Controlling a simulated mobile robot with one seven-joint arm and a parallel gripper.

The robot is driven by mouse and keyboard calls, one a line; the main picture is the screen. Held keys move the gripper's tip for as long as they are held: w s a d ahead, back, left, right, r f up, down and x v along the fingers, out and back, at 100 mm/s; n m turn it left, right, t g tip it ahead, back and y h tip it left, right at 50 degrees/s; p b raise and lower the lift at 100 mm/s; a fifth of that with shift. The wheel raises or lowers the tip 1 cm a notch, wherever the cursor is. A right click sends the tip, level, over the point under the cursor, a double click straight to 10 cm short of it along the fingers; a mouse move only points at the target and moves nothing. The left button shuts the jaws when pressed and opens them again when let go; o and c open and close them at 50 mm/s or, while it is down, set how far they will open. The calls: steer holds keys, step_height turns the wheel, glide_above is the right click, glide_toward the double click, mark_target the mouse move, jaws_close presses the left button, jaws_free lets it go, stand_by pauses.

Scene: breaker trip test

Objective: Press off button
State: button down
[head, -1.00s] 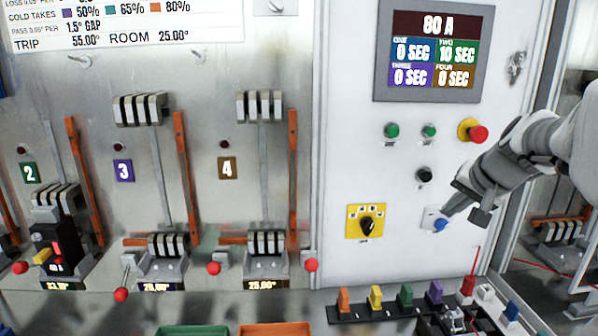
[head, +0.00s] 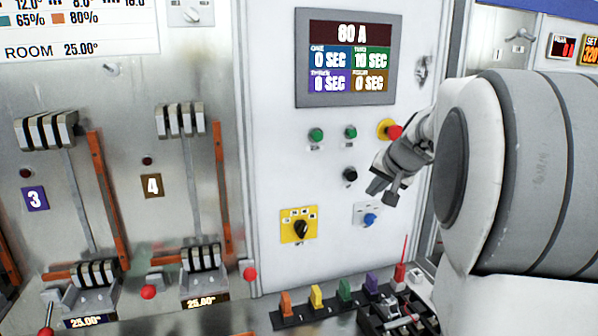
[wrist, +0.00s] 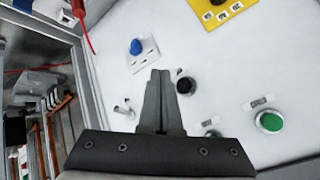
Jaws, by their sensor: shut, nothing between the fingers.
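The white control panel (head: 280,180) carries a black button (head: 350,174), two green buttons (head: 316,135) (head: 350,132), a red mushroom button (head: 394,132) on a yellow base and a blue knob (head: 370,220). Their labels are too small to read, so I cannot tell which is marked off. My gripper (head: 382,197) is shut and empty, between the black button and the blue knob in the head view. In the wrist view its fingers (wrist: 160,78) point up the picture. The black button (wrist: 185,86) shows just right of them, the blue knob (wrist: 136,47) above left, a green button (wrist: 270,121) farther right.
A yellow rotary switch (head: 299,229) sits lower left on the panel, below a display (head: 346,62) reading 80 A. Breaker levers fill the left side. Coloured clips (head: 316,297) and a dark tray (head: 400,318) lie below. A red probe (wrist: 79,12) shows in the wrist view.

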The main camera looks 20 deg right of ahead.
mark_target(354, 181)
steer(key=shift+w+d+p, duration=0.15)
steer(key=shift+w+p, duration=1.1)
steer(key=shift+w, duration=1.75)
steer(key=shift+w, duration=0.1)
steer(key=shift+w, duration=0.3)
steer(key=shift+w+d, duration=0.1)
steer(key=shift+w, duration=0.45)
stand_by(0.5)
steer(key=shift+s+b, duration=0.5)
steer(key=shift+s, duration=0.45)
